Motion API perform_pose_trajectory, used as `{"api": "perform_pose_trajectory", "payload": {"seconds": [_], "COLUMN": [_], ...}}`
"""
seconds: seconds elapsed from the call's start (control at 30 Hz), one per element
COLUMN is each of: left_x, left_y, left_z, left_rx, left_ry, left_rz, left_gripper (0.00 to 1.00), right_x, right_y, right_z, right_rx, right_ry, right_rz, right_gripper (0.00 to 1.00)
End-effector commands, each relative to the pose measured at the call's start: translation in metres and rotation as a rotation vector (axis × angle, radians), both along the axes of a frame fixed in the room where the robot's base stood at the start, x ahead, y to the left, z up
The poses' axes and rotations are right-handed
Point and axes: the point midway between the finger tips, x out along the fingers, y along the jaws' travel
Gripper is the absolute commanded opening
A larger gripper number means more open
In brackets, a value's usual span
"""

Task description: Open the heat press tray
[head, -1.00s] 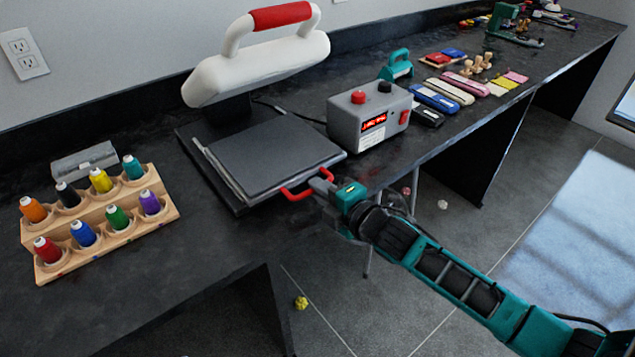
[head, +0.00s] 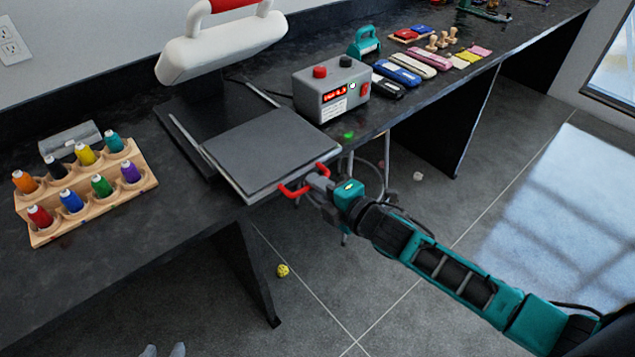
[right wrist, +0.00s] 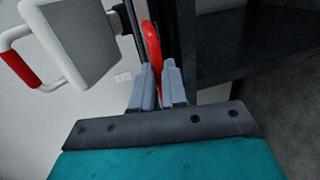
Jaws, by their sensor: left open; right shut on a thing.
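The heat press tray (head: 262,150) is a flat dark grey plate on a light frame, slid out along its rails toward the front and over the table's edge. Its red handle (head: 292,191) is at the front; it also shows in the right wrist view (right wrist: 151,45). My right gripper (head: 316,181) is shut on this handle, with its fingers on either side of it in the right wrist view (right wrist: 158,82). The white press head (head: 222,47) is raised behind the tray.
A grey control box (head: 331,92) with a lit display stands right of the tray. A wooden thread rack (head: 90,205) stands on the left. Several small items line the table further right. The floor in front is mostly open, with a small yellow ball (head: 283,270).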

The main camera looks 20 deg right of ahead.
Motion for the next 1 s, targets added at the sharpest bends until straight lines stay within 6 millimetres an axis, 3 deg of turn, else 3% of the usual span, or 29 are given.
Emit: {"api": "perform_pose_trajectory", "payload": {"seconds": [0.3, 0.33, 0.57, 0.83, 1.0], "left_x": [0.001, 0.001, -0.001, -0.004, -0.004], "left_y": [0.0, 0.0, 0.0, 0.0, 0.0], "left_z": [0.0, 0.0, -0.001, -0.003, -0.002], "left_rx": [0.0, 0.0, -0.001, 0.0, 0.0], "left_ry": [-0.002, -0.002, 0.003, 0.01, 0.01], "left_rz": [0.0, 0.0, 0.0, 0.001, 0.001], "left_gripper": [0.43, 0.43, 0.43, 0.43, 0.43], "right_x": [0.0, 0.0, 0.0, -0.001, -0.014], "right_y": [0.0, 0.0, 0.0, -0.001, -0.005], "right_z": [0.0, 0.0, 0.0, 0.0, 0.002], "right_rx": [0.0, 0.0, 0.0, 0.0, 0.0], "right_ry": [0.0, 0.0, 0.0, 0.0, 0.002], "right_rz": [-0.001, -0.001, 0.0, 0.0, -0.001], "right_gripper": [0.0, 0.15, 0.37, 0.38, 0.38]}}
